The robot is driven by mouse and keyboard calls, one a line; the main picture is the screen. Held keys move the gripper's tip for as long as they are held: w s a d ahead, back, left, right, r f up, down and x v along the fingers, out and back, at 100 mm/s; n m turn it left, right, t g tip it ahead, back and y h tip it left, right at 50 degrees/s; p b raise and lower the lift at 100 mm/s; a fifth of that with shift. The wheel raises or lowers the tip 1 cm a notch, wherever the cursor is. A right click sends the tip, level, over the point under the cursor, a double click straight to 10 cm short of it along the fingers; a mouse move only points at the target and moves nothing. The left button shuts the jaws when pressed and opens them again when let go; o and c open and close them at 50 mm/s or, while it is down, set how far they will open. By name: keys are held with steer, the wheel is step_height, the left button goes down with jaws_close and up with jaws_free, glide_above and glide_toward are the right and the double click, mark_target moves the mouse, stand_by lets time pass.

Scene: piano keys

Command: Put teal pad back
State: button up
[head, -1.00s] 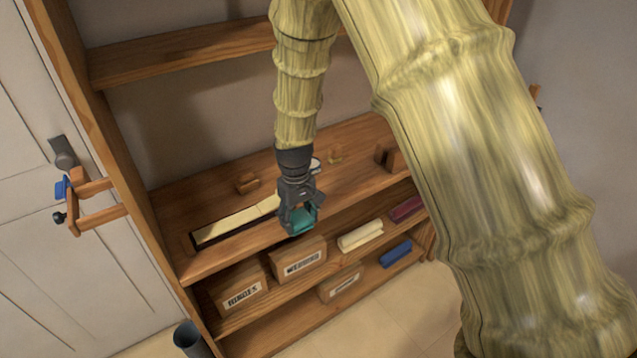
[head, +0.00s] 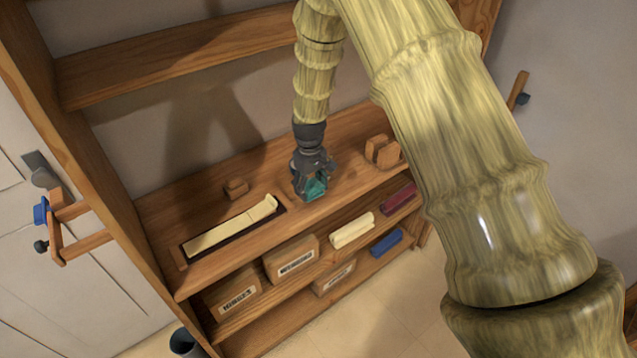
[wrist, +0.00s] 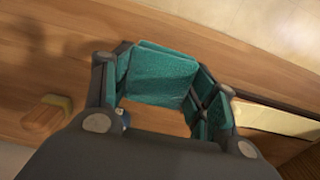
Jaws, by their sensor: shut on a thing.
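The teal pad (head: 317,188) is held in my gripper (head: 311,192) above the wooden shelf, to the right of the key tray. In the wrist view the teal pad (wrist: 160,78) shows between the fingers, which also have teal faces. My gripper is shut on it. The cream keys (head: 232,228) lie in a dark tray (head: 190,259) on the same shelf, with a raised piece at the right end. I cannot tell whether the pad touches the shelf.
Small wooden blocks stand on the shelf, one behind the tray (head: 236,188) and a pair (head: 382,151) to the right. The wrist view shows a block with a yellowish strip (wrist: 46,117). Lower shelves hold labelled boxes (head: 292,260) and coloured rolls. The cabinet side (head: 75,140) bounds the left.

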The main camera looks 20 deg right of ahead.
mark_target(317, 180)
steer(key=shift+w+d+r+p, duration=0.15)
steer(key=shift+w+d+p, duration=0.25)
steer(key=shift+d, duration=0.6)
steer(key=shift+w+d+f, duration=0.25)
steer(key=shift+w+d, duration=0.05)
steer(key=shift+w, duration=0.25)
steer(key=shift+d+f+p, duration=0.3)
steer(key=shift+f+p, duration=0.5)
steer(key=shift+p, duration=0.1)
steer(key=shift+w+f+p, duration=0.1)
steer(key=shift+f+p, duration=0.25)
steer(key=shift+f, duration=0.6)
steer(key=o, duration=1)
steer(key=shift+r, duration=0.1)
steer(key=shift+a+r+b, duration=0.1)
steer(key=shift+r+b, duration=1.95)
steer(key=shift+r, duration=3.85)
